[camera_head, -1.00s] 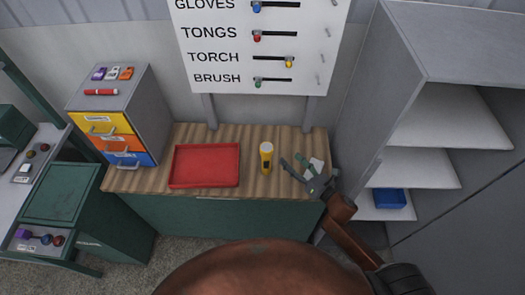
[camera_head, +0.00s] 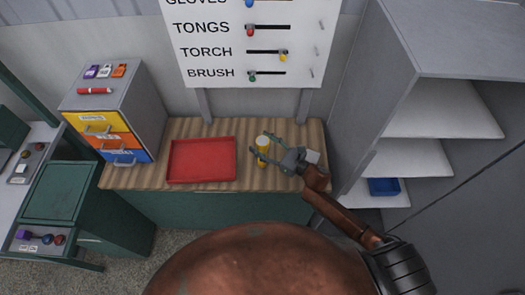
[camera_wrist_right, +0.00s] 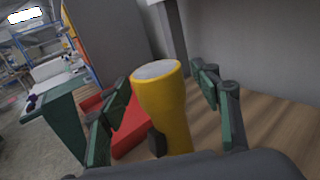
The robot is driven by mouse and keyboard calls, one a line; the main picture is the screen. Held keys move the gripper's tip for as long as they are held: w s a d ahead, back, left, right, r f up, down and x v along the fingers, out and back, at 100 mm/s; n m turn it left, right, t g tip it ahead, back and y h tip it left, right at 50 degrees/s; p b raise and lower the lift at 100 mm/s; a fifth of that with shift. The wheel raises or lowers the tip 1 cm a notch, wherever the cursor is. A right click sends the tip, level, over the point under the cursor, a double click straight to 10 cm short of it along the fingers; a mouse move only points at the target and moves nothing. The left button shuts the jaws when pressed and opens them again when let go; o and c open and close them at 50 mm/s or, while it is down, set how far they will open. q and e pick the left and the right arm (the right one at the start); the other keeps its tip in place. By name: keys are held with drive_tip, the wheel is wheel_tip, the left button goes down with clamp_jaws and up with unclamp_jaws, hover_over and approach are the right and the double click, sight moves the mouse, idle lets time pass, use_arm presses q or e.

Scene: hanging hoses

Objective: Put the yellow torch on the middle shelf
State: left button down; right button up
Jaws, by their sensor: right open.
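The yellow torch (camera_head: 262,150) stands upright on the wooden workbench (camera_head: 210,127), right of the red tray. My right gripper (camera_head: 265,149) is open, with its fingers on either side of the torch. In the right wrist view the torch (camera_wrist_right: 163,105) stands between the two green fingers (camera_wrist_right: 165,110), with gaps visible at both sides. The shelf unit on the right has a middle shelf (camera_head: 400,158), which looks empty. My left gripper is not in view.
A red tray (camera_head: 201,137) lies left of the torch. A drawer cabinet (camera_head: 112,85) stands at the bench's left end. A blue bin (camera_head: 384,187) sits on the lower shelf. A sign board (camera_head: 215,88) hangs behind the bench.

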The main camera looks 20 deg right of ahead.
clamp_jaws()
idle(0.8)
